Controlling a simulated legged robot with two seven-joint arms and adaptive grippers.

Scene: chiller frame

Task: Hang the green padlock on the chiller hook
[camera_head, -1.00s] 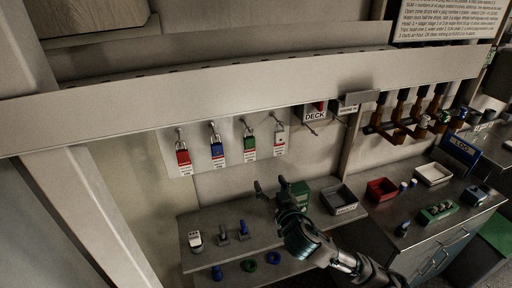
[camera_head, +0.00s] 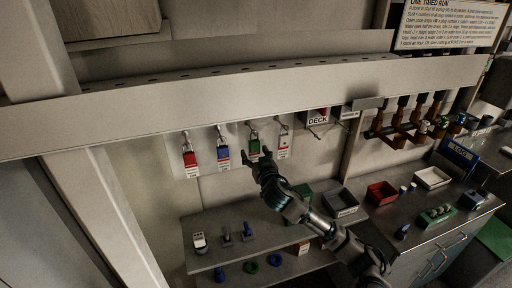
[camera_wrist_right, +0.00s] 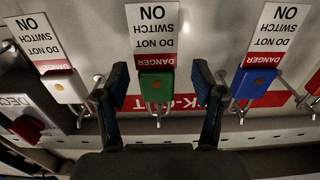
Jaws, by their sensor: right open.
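The green padlock (camera_head: 254,146) hangs with a white and red tag from a peg on the white board, between a blue padlock (camera_head: 223,152) and a padlock with a white tag (camera_head: 283,143). My right gripper (camera_head: 256,158) is open and empty, just in front of it. In the right wrist view the picture is upside down; the green padlock (camera_wrist_right: 157,87) sits between the open fingers of the right gripper (camera_wrist_right: 160,78), with gaps on both sides. I cannot tell which hook is the chiller one. My left gripper is not in view.
A red padlock (camera_head: 190,158) hangs at the left of the row. A DECK sign (camera_head: 317,117) and hooks are to the right. A long beam (camera_head: 200,100) runs above. Below is a shelf (camera_head: 215,225) with small items, and a bench with a red bin (camera_head: 382,193).

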